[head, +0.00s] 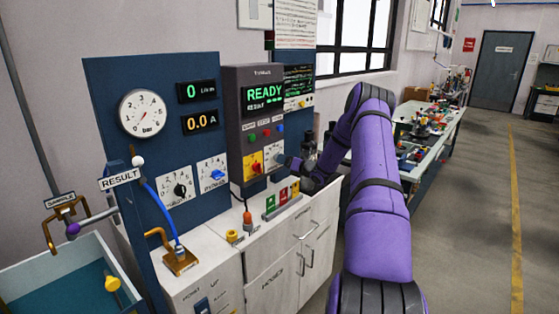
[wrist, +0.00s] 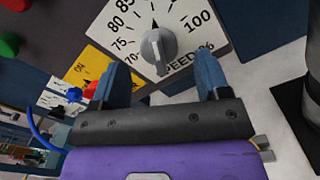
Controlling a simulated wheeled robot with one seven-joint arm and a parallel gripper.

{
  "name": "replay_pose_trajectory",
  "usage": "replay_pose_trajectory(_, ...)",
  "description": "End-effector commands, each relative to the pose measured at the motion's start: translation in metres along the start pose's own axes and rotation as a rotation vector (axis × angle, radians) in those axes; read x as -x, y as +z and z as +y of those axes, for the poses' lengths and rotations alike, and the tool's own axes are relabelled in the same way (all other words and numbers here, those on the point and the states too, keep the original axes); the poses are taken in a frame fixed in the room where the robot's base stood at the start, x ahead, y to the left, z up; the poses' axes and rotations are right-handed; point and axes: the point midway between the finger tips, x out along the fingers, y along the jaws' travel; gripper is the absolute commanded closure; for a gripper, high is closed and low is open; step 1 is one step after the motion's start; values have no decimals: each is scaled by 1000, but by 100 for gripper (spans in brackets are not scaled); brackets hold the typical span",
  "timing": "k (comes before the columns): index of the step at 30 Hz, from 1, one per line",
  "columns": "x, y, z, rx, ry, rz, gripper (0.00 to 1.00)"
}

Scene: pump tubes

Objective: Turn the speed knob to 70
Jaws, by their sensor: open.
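The speed knob (wrist: 158,48) is a grey knob on a white dial plate (wrist: 205,42) marked SPEED %. In the wrist view I can read 75, 80, 85 and 100 on the plate. I cannot tell exactly which number the knob points at. My gripper (wrist: 162,72) is open, with its two blue fingers spread to the left and right of the knob. The knob shows just beyond and between the fingertips, with nothing held. In the head view the speed dial (head: 273,154) is on the grey control box, and my gripper (head: 291,164) is close to its right side.
The grey control box (head: 240,110) shows READY and has coloured buttons. A yellow switch plate with a red knob (head: 256,168) is left of the speed dial. A white cabinet (head: 262,245) stands below. A dark cylindrical thing (wrist: 300,100) is close on the right in the wrist view.

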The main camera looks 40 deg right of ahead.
Motion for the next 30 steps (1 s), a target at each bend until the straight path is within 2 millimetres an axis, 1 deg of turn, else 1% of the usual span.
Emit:
replay_pose_trajectory(1,-9,0,1,1,2,0,31)
replay_pose_trajectory(3,-18,0,1,1,2,0,31)
replay_pose_trajectory(7,-31,-1,0,1,1,1,31)
replay_pose_trajectory(12,-38,0,0,1,1,0,31)
replay_pose_trajectory(19,-38,0,0,1,1,1,31)
replay_pose_trajectory(20,-38,0,0,1,1,1,33)
replay_pose_trajectory(21,-38,0,0,1,1,1,42)
replay_pose_trajectory(23,-38,0,0,1,1,1,56)
replay_pose_trajectory(24,-38,0,0,1,1,1,65)
replay_pose_trajectory(26,-38,0,0,1,1,1,79)
replay_pose_trajectory(30,-38,0,0,3,1,1,79)
